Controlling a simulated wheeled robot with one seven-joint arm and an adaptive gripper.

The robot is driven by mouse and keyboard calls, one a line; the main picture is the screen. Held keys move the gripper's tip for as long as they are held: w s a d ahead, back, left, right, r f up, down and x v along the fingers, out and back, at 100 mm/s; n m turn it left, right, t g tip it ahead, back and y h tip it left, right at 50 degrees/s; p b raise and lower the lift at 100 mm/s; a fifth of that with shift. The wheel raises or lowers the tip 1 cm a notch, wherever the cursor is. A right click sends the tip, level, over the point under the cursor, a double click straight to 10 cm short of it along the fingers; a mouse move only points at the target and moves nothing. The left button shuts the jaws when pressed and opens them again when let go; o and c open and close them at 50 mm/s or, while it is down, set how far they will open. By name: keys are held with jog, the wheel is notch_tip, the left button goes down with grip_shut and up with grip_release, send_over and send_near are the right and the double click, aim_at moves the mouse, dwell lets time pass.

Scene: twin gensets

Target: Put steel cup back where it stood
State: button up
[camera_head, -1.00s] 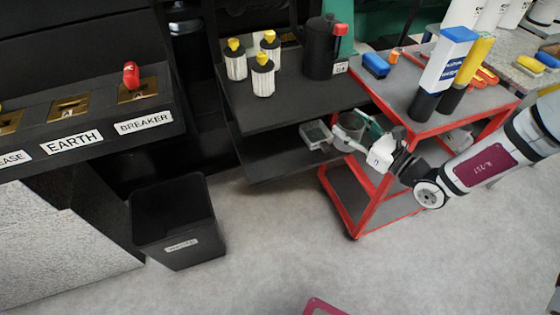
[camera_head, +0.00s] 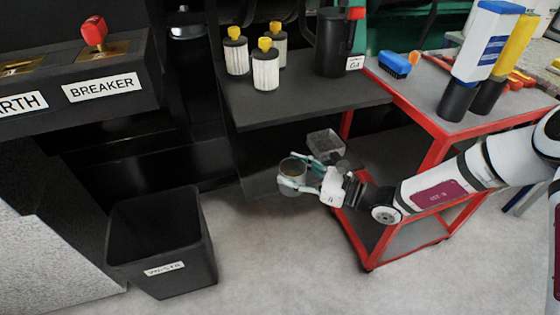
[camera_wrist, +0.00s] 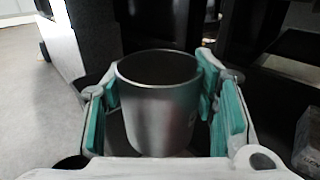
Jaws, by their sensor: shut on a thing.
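The steel cup (camera_wrist: 158,112) is upright between the teal-padded fingers of my gripper (camera_wrist: 162,120) in the wrist view, its open rim facing up. In the head view the cup (camera_head: 292,172) is at the end of my gripper (camera_head: 297,178), in front of the lower dark shelf. My gripper is shut on the cup's sides. I cannot tell whether the cup's base touches the shelf, because my gripper hides it.
A clear-grey box (camera_head: 326,146) stands just behind my gripper. The black upper shelf (camera_head: 300,108) with several filters overhangs the lower shelf (camera_head: 262,184). A red-framed cart (camera_head: 440,140) stands right. A black bin (camera_head: 160,245) stands on the floor at left.

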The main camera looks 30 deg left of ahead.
jog(key=w+a+b, duration=0.1)
jog(key=w+a, duration=0.2)
jog(key=w+a+b, duration=0.1)
jog(key=w+a, duration=0.2)
jog(key=w+a+f+b, duration=0.1)
jog(key=w+a+b, duration=0.1)
jog(key=w+a, duration=0.1)
jog(key=shift+a+f, duration=0.1)
jog(key=shift+a, duration=0.05)
jog(key=shift+w+a+f+b, duration=0.1)
jog(key=shift+f+b, duration=0.9)
jog(key=shift+f, duration=0.75)
jog(key=shift+f, duration=0.15)
jog(key=o, duration=1.4)
jog(key=shift+c, duration=0.2)
jog(key=shift+r, duration=0.2)
jog(key=d+p, duration=0.1)
jog(key=d, duration=0.4)
jog(key=d+p, duration=0.1)
jog(key=d, duration=0.1)
jog(key=shift+w+d+f+p, duration=0.1)
jog(key=shift+w+d+p, duration=0.15)
jog(key=shift+p, duration=0.05)
